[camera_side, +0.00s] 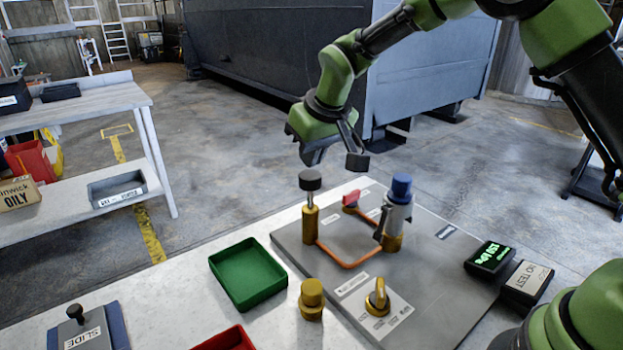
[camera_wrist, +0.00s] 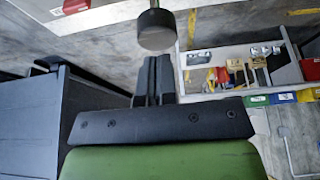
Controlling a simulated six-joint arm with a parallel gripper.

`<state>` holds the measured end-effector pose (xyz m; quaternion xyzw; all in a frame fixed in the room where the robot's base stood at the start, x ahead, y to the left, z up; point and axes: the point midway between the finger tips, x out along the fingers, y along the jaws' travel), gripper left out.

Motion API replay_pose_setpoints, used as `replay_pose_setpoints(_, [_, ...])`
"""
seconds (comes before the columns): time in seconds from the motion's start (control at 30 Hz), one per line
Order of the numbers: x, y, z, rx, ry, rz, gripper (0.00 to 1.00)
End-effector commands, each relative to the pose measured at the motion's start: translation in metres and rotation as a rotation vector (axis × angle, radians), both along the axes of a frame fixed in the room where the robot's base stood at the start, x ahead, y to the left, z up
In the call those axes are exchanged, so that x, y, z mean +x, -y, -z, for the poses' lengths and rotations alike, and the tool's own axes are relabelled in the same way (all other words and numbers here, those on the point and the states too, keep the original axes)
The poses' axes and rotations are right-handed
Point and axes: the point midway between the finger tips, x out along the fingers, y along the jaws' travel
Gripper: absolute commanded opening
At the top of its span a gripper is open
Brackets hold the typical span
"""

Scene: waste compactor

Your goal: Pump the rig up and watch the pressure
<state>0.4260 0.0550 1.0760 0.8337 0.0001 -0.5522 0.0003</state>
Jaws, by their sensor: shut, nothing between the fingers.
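The rig is a grey plate (camera_side: 425,250) on the bench. A brass pump cylinder (camera_side: 310,222) stands at its left, with a dark round knob (camera_side: 310,180) raised on a thin rod; the knob also shows in the wrist view (camera_wrist: 157,31). My gripper (camera_side: 313,157) is shut and empty just above the knob; the fingers show in the wrist view (camera_wrist: 152,75). I cannot tell whether they touch it. An orange pipe (camera_side: 350,264) runs from the pump to a silver cylinder with a blue cap (camera_side: 401,187). A small display (camera_side: 490,256) shows green characters, too small to read surely.
A dark labelled box (camera_side: 527,283) stands beside the display.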

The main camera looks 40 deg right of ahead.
Motion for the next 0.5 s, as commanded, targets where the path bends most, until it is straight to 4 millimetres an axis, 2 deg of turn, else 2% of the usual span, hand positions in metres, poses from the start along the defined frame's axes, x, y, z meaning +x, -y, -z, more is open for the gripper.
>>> replay_pose_setpoints(0.5, [0.0, 0.0, 0.026, 0.0, -0.003, 0.001, 0.0])
